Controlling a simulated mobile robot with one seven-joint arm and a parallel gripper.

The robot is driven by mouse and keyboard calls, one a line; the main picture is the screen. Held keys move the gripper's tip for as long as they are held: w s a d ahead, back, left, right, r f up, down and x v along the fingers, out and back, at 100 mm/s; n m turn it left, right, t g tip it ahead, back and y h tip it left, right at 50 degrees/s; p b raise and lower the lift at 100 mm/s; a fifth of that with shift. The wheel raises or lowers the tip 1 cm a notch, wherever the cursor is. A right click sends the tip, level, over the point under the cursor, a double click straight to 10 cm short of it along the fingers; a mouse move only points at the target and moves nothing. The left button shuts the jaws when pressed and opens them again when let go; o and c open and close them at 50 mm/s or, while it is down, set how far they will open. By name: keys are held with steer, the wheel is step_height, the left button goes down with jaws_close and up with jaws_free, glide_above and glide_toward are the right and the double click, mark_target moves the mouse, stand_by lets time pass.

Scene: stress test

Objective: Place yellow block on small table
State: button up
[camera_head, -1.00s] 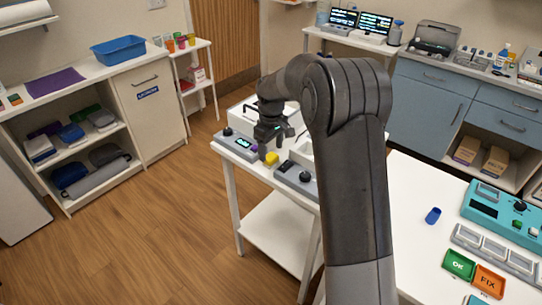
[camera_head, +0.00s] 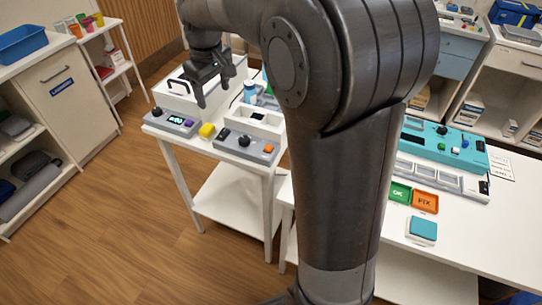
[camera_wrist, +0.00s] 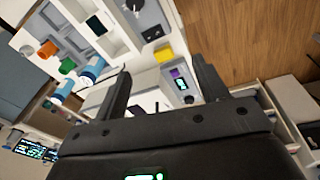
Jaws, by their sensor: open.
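The yellow block (camera_head: 207,131) sits on the white table (camera_head: 196,147) near its front edge, between two grey control boxes. It also shows in the wrist view (camera_wrist: 164,53), beyond the space between my fingers. My gripper (camera_head: 214,96) is open and empty, pointing down above the table, a little above and behind the block in the head view. In the wrist view, my gripper's fingers (camera_wrist: 160,68) are spread wide apart. A narrow white side table (camera_head: 118,70) with colored cups stands farther back left. I cannot tell which table is called small.
Grey boxes with a display (camera_head: 172,121) and an orange button (camera_head: 245,145) flank the block. A white bin (camera_head: 172,97) and a blue-white bottle (camera_head: 249,92) stand behind. My arm hides part of the table. A white workbench (camera_head: 470,235) is at right; wood floor lies open at left.

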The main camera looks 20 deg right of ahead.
steer(key=s+d+m+t, duration=0.2)
steer(key=s+m, duration=0.1)
steer(key=s, duration=1)
steer(key=s+d+m+t, duration=0.2)
steer(key=s+d+m, duration=0.1)
steer(key=s, duration=1.1)
steer(key=shift+s+d+m, duration=0.2)
steer(key=shift+s+m, duration=0.05)
steer(key=shift+m, duration=0.05)
steer(key=shift+r, duration=0.1)
